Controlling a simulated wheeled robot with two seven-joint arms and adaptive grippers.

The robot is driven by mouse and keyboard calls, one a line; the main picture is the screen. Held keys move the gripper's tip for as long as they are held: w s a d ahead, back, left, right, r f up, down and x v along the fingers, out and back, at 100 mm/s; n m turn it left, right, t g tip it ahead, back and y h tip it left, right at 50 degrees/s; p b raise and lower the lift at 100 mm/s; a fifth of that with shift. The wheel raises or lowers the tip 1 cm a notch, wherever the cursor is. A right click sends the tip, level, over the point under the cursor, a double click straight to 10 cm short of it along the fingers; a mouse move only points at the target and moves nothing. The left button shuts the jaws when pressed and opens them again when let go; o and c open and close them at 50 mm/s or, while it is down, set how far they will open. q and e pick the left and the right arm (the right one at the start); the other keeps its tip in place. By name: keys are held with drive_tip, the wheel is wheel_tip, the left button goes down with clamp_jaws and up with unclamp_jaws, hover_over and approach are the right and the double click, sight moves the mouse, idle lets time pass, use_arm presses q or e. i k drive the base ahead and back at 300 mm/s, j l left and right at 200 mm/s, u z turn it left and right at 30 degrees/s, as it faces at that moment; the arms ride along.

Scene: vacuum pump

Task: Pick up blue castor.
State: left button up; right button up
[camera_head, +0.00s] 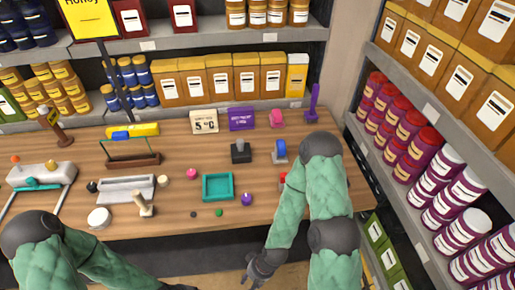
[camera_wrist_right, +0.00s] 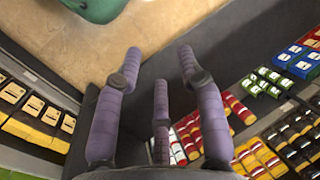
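The blue castor (camera_head: 280,151), a blue wheel with grey parts, stands on the wooden table (camera_head: 175,210) right of the middle. Nothing grips it. My right gripper (camera_head: 251,276) hangs low at the front edge of the table, well nearer to me than the castor and apart from it. In the right wrist view its purple-grey fingers (camera_wrist_right: 160,66) are spread open with nothing between them. The castor is not visible in that view. My left arm enters at the lower left, but its gripper is not in view.
A black block (camera_head: 241,152) stands just left of the castor, a pink castor-like item (camera_head: 277,118) and a purple upright piece (camera_head: 313,104) behind it. A teal tray (camera_head: 217,198) lies nearer. Shelves (camera_head: 440,115) border the right.

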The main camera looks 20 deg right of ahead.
sight(279, 156)
drive_tip(key=j+z, duration=0.15)
drive_tip(key=z, duration=0.35)
drive_tip(key=j+z, duration=0.2)
drive_tip(key=z, duration=0.25)
drive_tip(key=j+z, duration=0.2)
drive_tip(key=z, duration=0.3)
